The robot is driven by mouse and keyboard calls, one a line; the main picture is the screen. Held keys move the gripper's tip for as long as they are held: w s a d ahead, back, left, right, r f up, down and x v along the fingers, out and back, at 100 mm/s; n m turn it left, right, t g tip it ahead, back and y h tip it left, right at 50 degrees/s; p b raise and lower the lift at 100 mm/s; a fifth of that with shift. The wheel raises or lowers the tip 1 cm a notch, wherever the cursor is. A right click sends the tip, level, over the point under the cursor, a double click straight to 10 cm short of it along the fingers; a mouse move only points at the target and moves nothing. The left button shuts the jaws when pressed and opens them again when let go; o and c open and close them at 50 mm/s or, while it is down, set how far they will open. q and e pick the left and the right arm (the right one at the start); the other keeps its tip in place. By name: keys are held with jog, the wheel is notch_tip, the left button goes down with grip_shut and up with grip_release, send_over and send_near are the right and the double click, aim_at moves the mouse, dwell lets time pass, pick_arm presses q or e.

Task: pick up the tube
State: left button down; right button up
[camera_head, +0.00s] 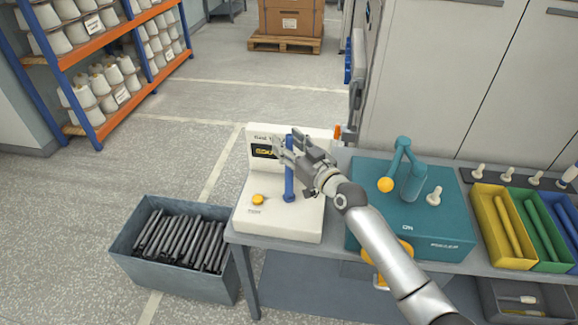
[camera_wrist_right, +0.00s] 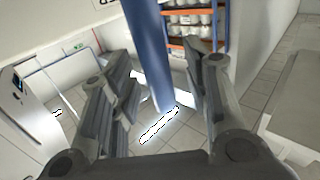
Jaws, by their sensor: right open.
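A blue tube (camera_head: 289,178) stands upright on the white machine (camera_head: 305,222) on the bench. My right gripper (camera_head: 284,146) is at the upper part of the tube. In the right wrist view the blue tube (camera_wrist_right: 148,50) runs between the two open fingers of the right gripper (camera_wrist_right: 160,90), with gaps on both sides. Yellow (camera_head: 502,224) and green (camera_head: 541,226) tubes lie in matching trays at the right. My left gripper is not in view.
A grey bin (camera_head: 128,250) of dark tubes stands on the floor left of the bench (camera_head: 338,245). A teal machine (camera_head: 440,232) with an orange ball is right of the white one. A shelf of cones (camera_head: 125,41) is at the back left.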

grip_shut()
dwell(0.3)
